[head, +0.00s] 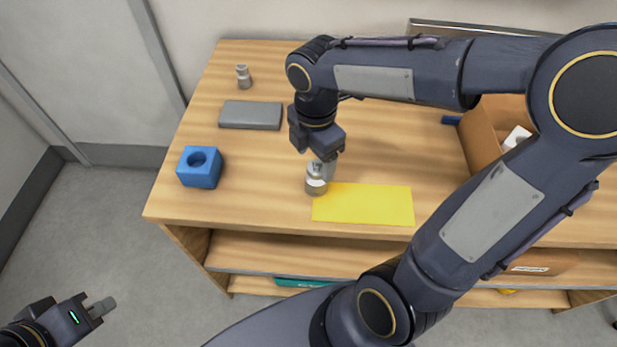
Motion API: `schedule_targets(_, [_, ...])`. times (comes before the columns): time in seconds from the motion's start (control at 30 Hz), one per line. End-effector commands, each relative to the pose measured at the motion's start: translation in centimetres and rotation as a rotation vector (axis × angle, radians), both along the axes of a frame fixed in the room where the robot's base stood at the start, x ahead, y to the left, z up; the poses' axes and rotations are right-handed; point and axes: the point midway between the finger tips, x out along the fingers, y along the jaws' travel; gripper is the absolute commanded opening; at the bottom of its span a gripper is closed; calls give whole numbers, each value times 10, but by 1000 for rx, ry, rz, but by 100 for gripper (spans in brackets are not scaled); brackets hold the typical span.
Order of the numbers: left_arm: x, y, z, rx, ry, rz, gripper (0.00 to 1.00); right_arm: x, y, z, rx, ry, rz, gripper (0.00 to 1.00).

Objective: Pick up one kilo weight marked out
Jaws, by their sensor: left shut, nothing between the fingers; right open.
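A silvery metal weight (316,181) with a pale label stands upright on the table at the left edge of a yellow mat (380,204). Its label is too small to read. A smaller metal weight (243,77) stands at the back left of the table. My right gripper (326,164) points down at the larger weight, its jaws open. A finger shows close beside the weight's top; I cannot tell whether it touches or whether the weight is between the fingers. My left gripper (103,308) is shut and empty, over the floor at the lower left.
The wooden table (225,213) also holds a blue block with a round hole (199,168) and a flat grey block (251,115). A cardboard box (480,135) stands at the right, behind my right arm. The front left of the table is clear.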

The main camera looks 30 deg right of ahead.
Motion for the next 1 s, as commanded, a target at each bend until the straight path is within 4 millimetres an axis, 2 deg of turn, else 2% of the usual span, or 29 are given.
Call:
schedule_targets(0.33, [0,0,-2,0,0,0,0,-1,-6,-49,1,3,-3,68])
schedule_targets(0.43, [0,0,-3,0,0,0,0,-1,-5,-55,1,1,-3,68])
schedule_targets(0.67, [0,0,-2,0,0,0,0,-1,-5,-56,1,-1,-4,68])
schedule_targets(1.0, [0,0,-2,0,0,0,0,-1,-5,-56,1,-1,-4,25])
